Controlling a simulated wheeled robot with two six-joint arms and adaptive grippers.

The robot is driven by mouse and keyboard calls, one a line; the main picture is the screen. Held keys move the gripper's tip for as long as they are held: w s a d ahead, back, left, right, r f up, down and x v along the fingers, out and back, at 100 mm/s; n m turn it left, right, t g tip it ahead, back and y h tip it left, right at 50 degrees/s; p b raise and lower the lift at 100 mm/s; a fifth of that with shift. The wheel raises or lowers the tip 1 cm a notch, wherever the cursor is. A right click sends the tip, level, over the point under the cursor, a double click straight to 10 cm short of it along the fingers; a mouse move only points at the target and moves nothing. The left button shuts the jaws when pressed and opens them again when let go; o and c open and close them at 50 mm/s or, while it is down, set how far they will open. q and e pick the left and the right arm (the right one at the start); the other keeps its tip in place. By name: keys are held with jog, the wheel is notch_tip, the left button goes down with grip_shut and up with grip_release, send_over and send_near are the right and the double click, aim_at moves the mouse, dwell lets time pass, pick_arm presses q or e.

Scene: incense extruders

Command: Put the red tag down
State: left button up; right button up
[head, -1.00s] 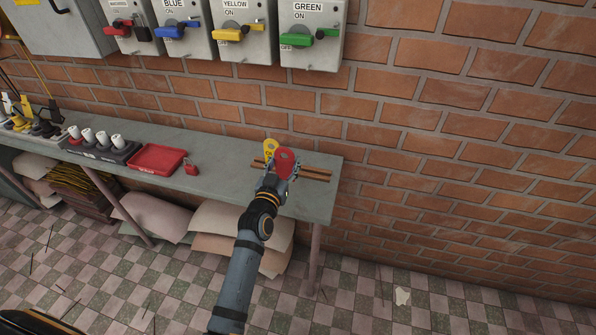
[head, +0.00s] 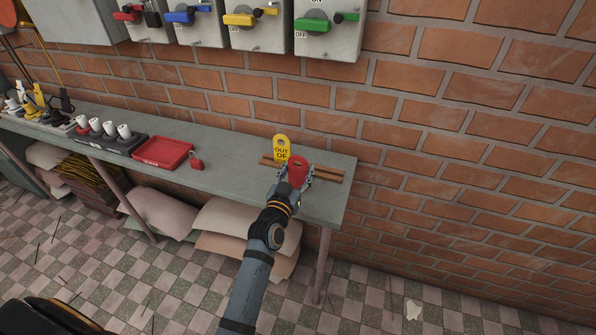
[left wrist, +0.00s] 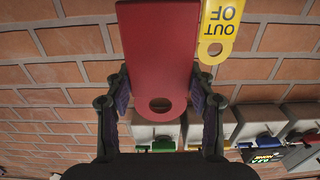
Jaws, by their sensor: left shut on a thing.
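The red tag (head: 297,171) is upright in my left gripper (head: 296,184), at the right end of the grey bench (head: 230,174). In the left wrist view the red tag (left wrist: 160,60) fills the middle between the two fingers of the left gripper (left wrist: 160,105), its holed end toward the palm. The gripper is shut on it. The tag is at a brown slatted rack (head: 328,174) on the bench; its lower edge is hidden by the gripper, so I cannot tell if it touches the rack. My right gripper is not in view.
A yellow tag (head: 281,148) stands in the rack just left of the red tag. A red tray (head: 162,152) and a red padlock (head: 196,164) lie further left on the bench. Switch boxes (head: 328,28) hang on the brick wall above.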

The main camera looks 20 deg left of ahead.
pick_arm(q)
jog(key=shift+w+f, duration=0.1)
jog(key=shift+f, duration=0.25)
jog(key=o, duration=0.8)
jog(key=shift+c, duration=0.2)
jog(key=o, duration=0.4)
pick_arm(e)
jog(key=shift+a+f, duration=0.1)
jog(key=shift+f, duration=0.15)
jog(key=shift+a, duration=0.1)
pick_arm(q)
jog(key=shift+r, duration=0.15)
